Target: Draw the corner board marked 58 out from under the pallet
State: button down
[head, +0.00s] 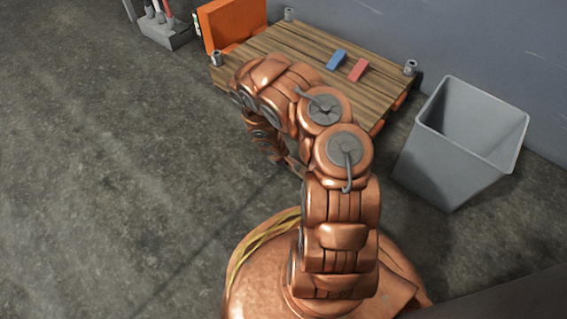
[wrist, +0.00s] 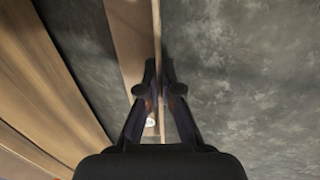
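The wooden pallet (head: 285,40) stands against the wall in the head view, and my arm covers its near left part. In the wrist view a long wooden piece (wrist: 130,45) with a thin right edge runs down between my fingers; it may be the corner board, but no number 58 is readable. My gripper (wrist: 160,75) has its dark fingertips close together on either side of that thin edge. Whether they press on it cannot be told. A small pale spot (wrist: 150,122) shows between the fingers, too small to read. My gripper is hidden in the head view.
A blue block (head: 337,60) and a red block (head: 358,70) lie on the pallet. Small cans stand near its corners, one at the left (head: 216,59). A grey bin (head: 455,145) is at right.

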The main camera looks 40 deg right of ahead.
jog(key=shift+s+a+r, duration=0.1)
jog(key=shift+s+a, duration=0.25)
jog(key=shift+a, duration=1.1)
jog(key=shift+s+a+r, duration=0.1)
jog(key=shift+s+a, duration=0.2)
jog(key=shift+a, duration=1.15)
jog(key=shift+s+a+r, duration=0.1)
jog(key=shift+s+a, duration=0.25)
jog(key=shift+a, duration=1.1)
jog(key=p+v, duration=1.2)
jog(key=v, duration=0.2)
jog(key=shift+a+r+p, duration=0.25)
jog(key=shift+a+p, duration=0.05)
jog(key=shift+a, duration=0.1)
jog(key=shift+s, duration=0.1)
